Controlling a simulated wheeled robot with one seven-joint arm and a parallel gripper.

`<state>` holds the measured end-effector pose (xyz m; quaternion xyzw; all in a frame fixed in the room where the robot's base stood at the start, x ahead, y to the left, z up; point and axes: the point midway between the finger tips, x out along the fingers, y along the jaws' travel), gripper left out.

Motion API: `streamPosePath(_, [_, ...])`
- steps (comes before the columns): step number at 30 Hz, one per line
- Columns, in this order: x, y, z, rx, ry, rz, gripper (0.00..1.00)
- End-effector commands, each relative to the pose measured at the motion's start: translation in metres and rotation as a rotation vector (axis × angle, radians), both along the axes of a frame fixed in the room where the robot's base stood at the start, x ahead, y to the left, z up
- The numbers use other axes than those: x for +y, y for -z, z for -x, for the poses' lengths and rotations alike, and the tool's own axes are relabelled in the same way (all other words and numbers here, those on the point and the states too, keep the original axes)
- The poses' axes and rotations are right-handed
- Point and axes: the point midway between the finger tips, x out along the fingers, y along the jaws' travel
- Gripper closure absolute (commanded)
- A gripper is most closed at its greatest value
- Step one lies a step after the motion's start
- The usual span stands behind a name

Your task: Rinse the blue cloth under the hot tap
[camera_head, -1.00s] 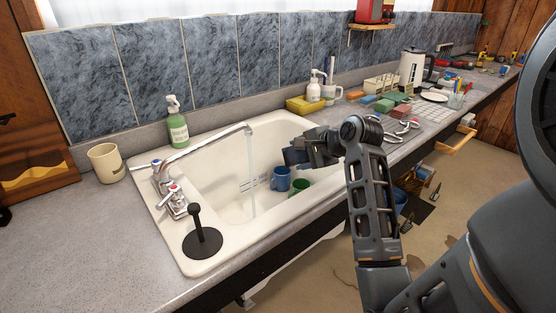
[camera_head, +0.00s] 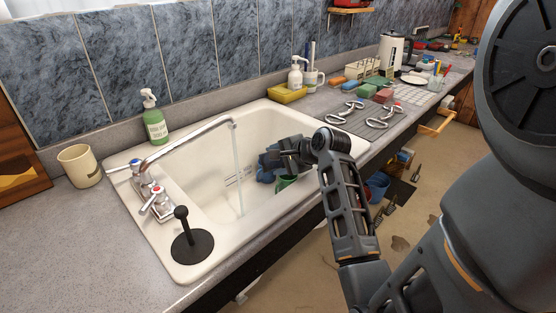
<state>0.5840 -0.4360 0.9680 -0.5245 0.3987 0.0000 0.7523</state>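The blue cloth (camera_head: 269,158) is at the tip of my gripper (camera_head: 282,157), over the right part of the white sink (camera_head: 205,252). My gripper appears shut on it, though the fingertips are small and partly hidden. The chrome tap has a long spout (camera_head: 190,137), and a thin stream of water (camera_head: 239,175) falls from its end into the basin. The cloth is to the right of the stream, apart from it. The tap handle with a red mark (camera_head: 155,203) is nearer, and the one with a blue mark (camera_head: 130,162) is farther back.
A green cup (camera_head: 286,182) stands in the basin below my gripper. A black plunger-like stand (camera_head: 192,243) is on the sink's near corner. A beige mug (camera_head: 79,166), green soap bottle (camera_head: 154,122) and yellow sponge (camera_head: 287,94) stand around the sink. The left counter front is clear.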

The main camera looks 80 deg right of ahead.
Motion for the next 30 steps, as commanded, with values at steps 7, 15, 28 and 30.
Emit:
streamPosePath(7, [0.002, 0.003, -0.016, 0.0, -0.002, 0.001, 0.73])
streamPosePath(15, [0.006, 0.003, -0.045, 0.0, -0.002, 0.001, 0.73])
streamPosePath(28, [0.011, 0.003, -0.091, 0.0, -0.002, 0.002, 0.73])
streamPosePath(30, [0.012, 0.003, -0.098, 0.0, -0.001, 0.002, 0.73])
